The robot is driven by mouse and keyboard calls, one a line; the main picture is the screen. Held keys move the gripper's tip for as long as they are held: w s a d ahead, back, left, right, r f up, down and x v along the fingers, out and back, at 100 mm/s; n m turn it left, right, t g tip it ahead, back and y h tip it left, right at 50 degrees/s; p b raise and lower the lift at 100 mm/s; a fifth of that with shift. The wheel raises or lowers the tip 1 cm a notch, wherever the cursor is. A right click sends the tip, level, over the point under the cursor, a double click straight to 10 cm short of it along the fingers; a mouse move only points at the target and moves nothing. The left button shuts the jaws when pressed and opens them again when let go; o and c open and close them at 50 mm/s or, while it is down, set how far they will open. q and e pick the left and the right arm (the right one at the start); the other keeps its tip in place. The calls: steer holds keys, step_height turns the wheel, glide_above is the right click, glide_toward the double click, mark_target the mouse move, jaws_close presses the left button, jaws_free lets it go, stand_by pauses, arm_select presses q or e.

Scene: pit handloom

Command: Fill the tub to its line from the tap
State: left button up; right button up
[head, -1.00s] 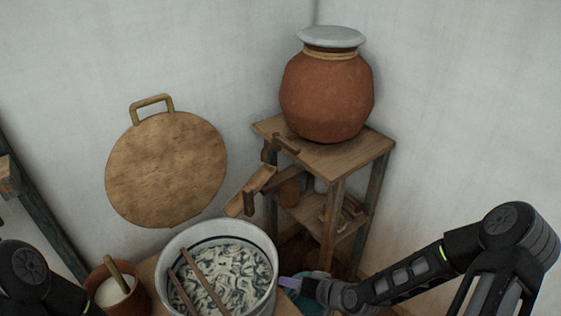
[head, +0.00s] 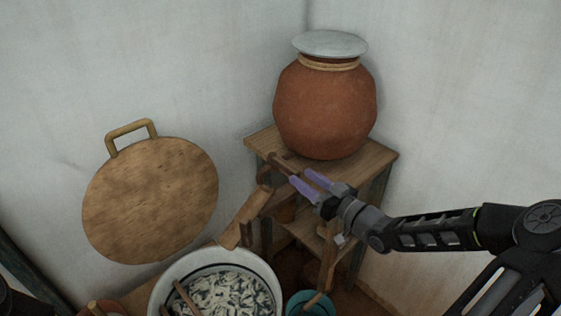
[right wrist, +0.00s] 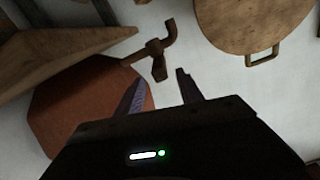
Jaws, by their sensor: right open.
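The tub (head: 160,287) is pale with a dark line around its inner wall. Dark and white marbled contents and a stick show in it; its lower part is cut off. The clay pot (head: 325,108) stands on a wooden stand, with a brown tap (head: 283,163) low on its side. The tap (right wrist: 168,35) and its handle (right wrist: 158,66) also show in the right wrist view. My right gripper (head: 300,176) is open and empty beside the tap; in the right wrist view the handle lies just beyond the gap between its fingertips (right wrist: 160,79). My left gripper is out of view.
A wooden chute (head: 246,217) slopes from below the tap towards the tub. The stand (head: 381,157) has a lower shelf. A round wooden board (head: 150,200) leans on the wall, and a teal bucket (head: 298,306) sits right of the tub.

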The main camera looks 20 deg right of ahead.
mark_target(286, 166)
steer(key=shift+p+x, duration=0.6)
steer(key=shift+x, duration=3.35)
jaws_close()
